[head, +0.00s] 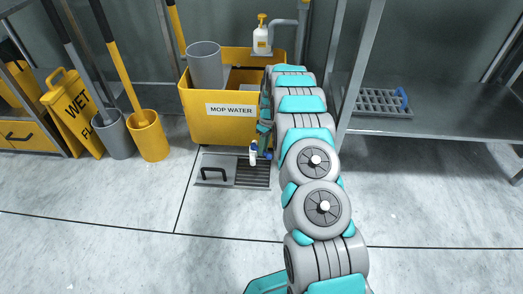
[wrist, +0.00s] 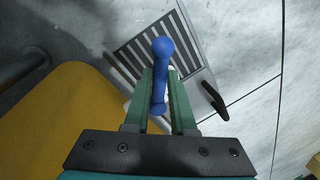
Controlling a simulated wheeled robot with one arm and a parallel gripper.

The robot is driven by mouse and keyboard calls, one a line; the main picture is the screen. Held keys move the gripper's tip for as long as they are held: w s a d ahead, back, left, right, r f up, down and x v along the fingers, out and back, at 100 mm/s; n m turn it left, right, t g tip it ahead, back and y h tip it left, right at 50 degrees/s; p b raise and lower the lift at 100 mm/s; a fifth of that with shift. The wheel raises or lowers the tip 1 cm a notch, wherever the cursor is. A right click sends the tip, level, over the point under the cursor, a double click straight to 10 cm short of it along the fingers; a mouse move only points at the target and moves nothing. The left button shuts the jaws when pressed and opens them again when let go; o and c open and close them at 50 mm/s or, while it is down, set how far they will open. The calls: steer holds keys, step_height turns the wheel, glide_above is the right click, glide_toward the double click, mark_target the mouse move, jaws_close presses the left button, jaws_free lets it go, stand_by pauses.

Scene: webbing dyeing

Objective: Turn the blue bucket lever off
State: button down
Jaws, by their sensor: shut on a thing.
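The blue lever (wrist: 163,75) shows in the wrist view as a rod with a round knob at its upper end. It lies between the two green fingers of my gripper (wrist: 166,78), which are shut on it. In the head view a small blue part of the lever (head: 268,155) shows low at the right front of the yellow mop bucket (head: 215,128), labelled "MOP WATER". My arm hides most of my gripper and the bucket's right side there. The lever's mount is hard to make out.
A floor drain grate (head: 255,173) with a black-handled plate (head: 213,174) lies in front of the bucket. A small white object (head: 253,154) stands beside the lever. A yellow wet-floor sign (head: 75,110) and a steel shelf (head: 430,118) flank the area. The front floor is clear.

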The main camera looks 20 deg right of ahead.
stand_by(0.3)
steer(key=c, duration=0.8)
jaws_free()
steer(key=shift+o, duration=0.2)
step_height(320, 180, up, 8)
steer(key=d+p, duration=0.1)
steer(key=shift+w+d+f, duration=0.15)
steer(key=shift+w+d, duration=0.05)
steer(key=shift+w, duration=0.25)
